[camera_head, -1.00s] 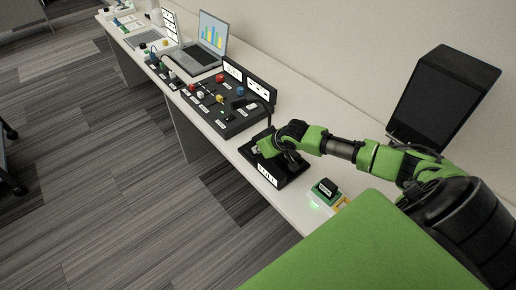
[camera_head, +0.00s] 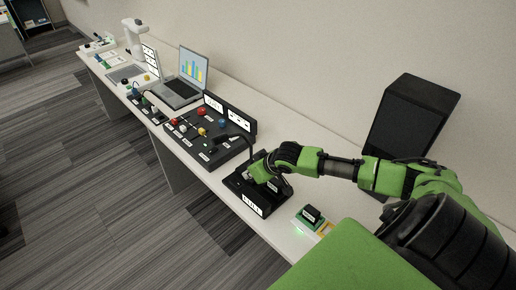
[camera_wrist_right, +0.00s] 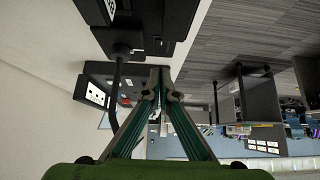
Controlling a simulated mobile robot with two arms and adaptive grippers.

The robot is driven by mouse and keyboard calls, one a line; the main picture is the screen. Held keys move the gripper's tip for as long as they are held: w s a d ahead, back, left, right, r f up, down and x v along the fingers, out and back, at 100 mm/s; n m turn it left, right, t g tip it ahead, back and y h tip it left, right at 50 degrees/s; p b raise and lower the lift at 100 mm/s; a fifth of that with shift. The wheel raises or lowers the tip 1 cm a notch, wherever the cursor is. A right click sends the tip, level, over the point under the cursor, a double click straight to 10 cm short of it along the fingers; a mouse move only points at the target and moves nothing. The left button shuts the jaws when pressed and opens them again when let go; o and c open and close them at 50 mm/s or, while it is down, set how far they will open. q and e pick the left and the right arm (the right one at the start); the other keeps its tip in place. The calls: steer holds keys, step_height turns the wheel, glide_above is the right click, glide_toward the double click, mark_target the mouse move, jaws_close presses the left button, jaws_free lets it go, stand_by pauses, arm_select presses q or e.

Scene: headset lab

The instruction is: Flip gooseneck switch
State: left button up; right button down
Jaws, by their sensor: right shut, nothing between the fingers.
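A black box with a white label (camera_head: 252,204) sits at the front edge of the long white table. My right gripper (camera_head: 258,176) is over this box, with its fingers partly hidden behind the green hand. In the right wrist view my right gripper (camera_wrist_right: 160,86) has its fingertips together with nothing between them. A thin dark stalk (camera_wrist_right: 116,85), which looks like the gooseneck, runs beside the fingers from a black housing (camera_wrist_right: 150,20). I cannot tell whether the fingers touch it, or how the switch is set. My left gripper is out of view.
A black control panel (camera_head: 214,152) with coloured knobs stands left of the box, with an open laptop (camera_head: 182,88) beyond it. A small green-and-black block (camera_head: 310,216) lies to the right. A dark monitor (camera_head: 412,115) stands behind my right arm.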

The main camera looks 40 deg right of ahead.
steer(key=s+r, duration=0.2)
steer(key=s, duration=0.1)
steer(key=shift+s+d+r, duration=0.1)
steer(key=shift+d+r, duration=0.05)
steer(key=shift+b+v, duration=0.3)
steer(key=shift+v, duration=0.5)
